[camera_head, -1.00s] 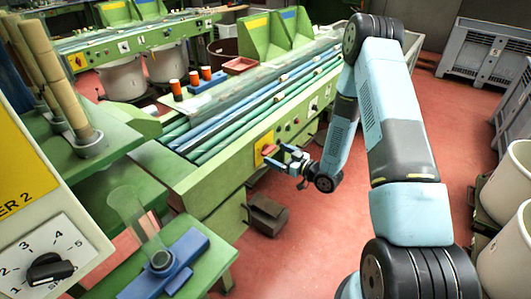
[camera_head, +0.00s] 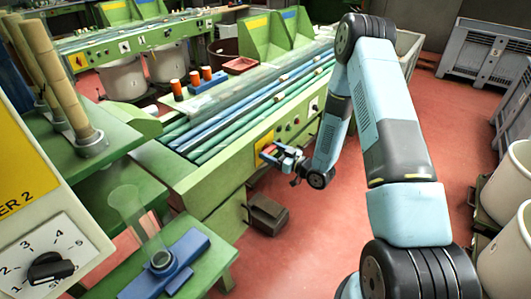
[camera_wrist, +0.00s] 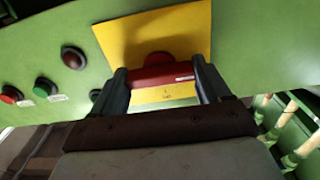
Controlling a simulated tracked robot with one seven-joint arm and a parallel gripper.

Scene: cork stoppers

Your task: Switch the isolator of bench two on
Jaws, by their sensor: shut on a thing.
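The isolator's red handle (camera_wrist: 165,76) sits on a yellow plate (camera_wrist: 190,30) on the green bench front. In the wrist view the handle lies crosswise between the two fingers of my gripper (camera_wrist: 165,80), which are shut on its ends. Small lettering on the plate below the handle is too small to read surely. In the head view my gripper (camera_head: 272,154) is at the yellow plate (camera_head: 263,146) on the near green bench (camera_head: 225,175), and its fingers mostly hide the handle.
On the panel beside the plate are a dark red knob (camera_wrist: 73,57), a red button (camera_wrist: 11,94) and a green button (camera_wrist: 44,87). A dark box (camera_head: 267,213) stands on the floor below. A farther green bench (camera_head: 130,45) has its own yellow plate. Red floor (camera_head: 330,225) is open at right.

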